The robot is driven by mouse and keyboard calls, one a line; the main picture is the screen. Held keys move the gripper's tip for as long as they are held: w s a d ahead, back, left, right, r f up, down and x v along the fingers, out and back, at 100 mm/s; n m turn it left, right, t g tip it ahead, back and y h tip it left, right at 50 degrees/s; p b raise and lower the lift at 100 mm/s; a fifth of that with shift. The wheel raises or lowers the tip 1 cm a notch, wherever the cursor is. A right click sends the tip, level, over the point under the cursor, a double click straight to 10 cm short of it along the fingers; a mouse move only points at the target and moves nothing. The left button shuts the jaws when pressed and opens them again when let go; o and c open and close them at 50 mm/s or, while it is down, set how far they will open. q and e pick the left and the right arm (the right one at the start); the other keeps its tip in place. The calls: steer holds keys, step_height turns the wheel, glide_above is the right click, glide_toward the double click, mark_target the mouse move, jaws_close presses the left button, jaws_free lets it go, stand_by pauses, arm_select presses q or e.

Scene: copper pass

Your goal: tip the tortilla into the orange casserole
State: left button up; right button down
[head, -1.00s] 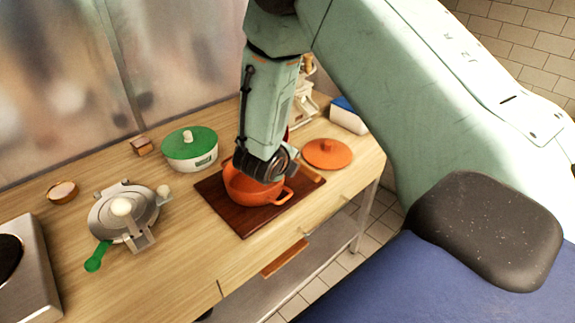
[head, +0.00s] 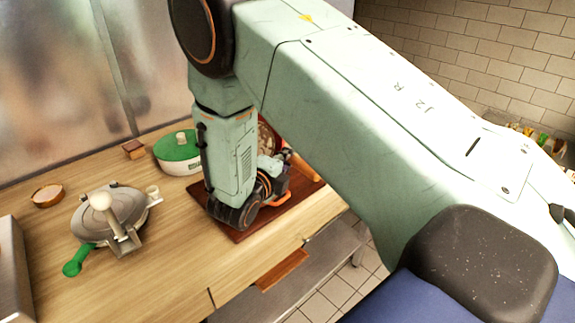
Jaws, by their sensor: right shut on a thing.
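The orange casserole (head: 277,194) stands on a dark wooden board, mostly hidden behind my right arm; an orange handle and part of its rim show. A red-rimmed round pan (head: 268,141) is tilted up on edge behind my wrist, partly hidden. A tan, speckled face shows inside it, which looks like the tortilla, but I cannot make it out clearly. My right gripper (head: 270,165) is at the casserole, largely hidden by its own wrist. It is shut, apparently on the pan; the grip point is hidden. My left gripper is not in view.
The dark board (head: 240,236) lies near the counter's front edge. A green-lidded white pot (head: 178,153), a metal press (head: 112,212) with a green handle, a small bowl (head: 47,194) and a wooden block (head: 134,149) stand left. Bare counter lies in front of the press.

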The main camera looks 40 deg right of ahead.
steer(key=a+f+n+t+h+b, duration=0.1)
steer(key=h+b, duration=0.1)
steer(key=b, duration=0.2)
steer(key=a+n+t+h+b, duration=0.1)
steer(key=a+h+b, duration=0.1)
steer(key=b, duration=0.2)
steer(key=a+f+n+t+h+b, duration=0.1)
steer(key=h+b, duration=0.1)
steer(key=b, duration=0.2)
steer(key=shift+a+f+t+b, duration=0.2)
steer(key=shift+f+t+b, duration=0.1)
steer(key=shift+f+b, duration=0.1)
stand_by(0.3)
steer(key=shift+s+r, duration=0.1)
steer(key=shift+r, duration=0.1)
stand_by(0.8)
step_height(320, 180, up, 6)
steer(key=d+p, duration=0.2)
steer(key=p, duration=0.3)
stand_by(0.3)
steer(key=shift+r, duration=0.1)
